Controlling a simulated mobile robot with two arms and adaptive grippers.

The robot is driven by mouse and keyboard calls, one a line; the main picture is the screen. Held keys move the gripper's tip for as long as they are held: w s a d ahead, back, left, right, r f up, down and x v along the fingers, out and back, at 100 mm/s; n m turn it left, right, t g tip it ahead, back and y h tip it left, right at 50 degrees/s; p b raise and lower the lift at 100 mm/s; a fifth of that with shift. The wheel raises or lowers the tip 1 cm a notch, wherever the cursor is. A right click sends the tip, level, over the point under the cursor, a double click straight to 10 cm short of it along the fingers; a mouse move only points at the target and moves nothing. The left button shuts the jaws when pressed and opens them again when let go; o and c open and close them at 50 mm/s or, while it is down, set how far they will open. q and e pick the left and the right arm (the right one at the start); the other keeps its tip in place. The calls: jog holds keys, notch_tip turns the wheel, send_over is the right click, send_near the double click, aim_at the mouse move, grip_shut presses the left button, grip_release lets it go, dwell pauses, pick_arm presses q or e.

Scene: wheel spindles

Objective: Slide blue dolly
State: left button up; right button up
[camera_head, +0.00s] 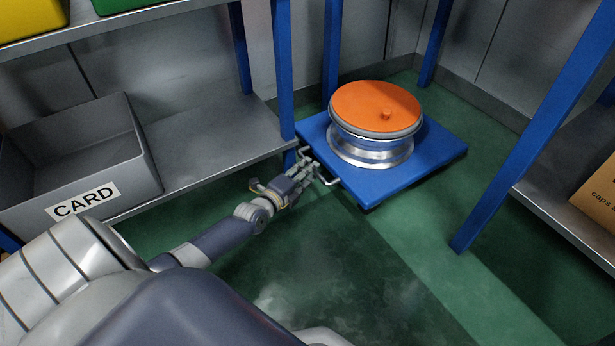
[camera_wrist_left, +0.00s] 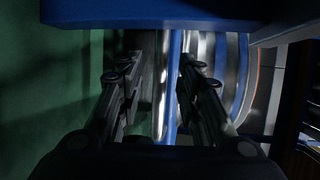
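The blue dolly (camera_head: 440,152) is a flat blue platform on the green floor, between the blue shelf posts. A metal wheel rim (camera_head: 370,150) with an orange disc (camera_head: 376,106) on top rests on it. A pale metal handle (camera_head: 331,182) sticks out of the dolly's near left edge. My left gripper (camera_head: 313,170) is at this handle, with its fingers pointing to the dolly. In the left wrist view the two fingers (camera_wrist_left: 158,78) stand apart, and the blue dolly's edge (camera_wrist_left: 150,12) crosses the top. My right gripper is not in view.
A grey shelf (camera_head: 205,140) with a grey bin marked CARD (camera_head: 80,160) stands left of the dolly. A blue post (camera_head: 283,70) rises close to my left gripper. Another blue post (camera_head: 530,140) stands at right. The green floor (camera_head: 400,270) in front is clear.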

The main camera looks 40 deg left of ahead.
pick_arm(q)
jog(key=shift+w, duration=0.35)
jog(key=shift+c, duration=0.3)
grip_shut()
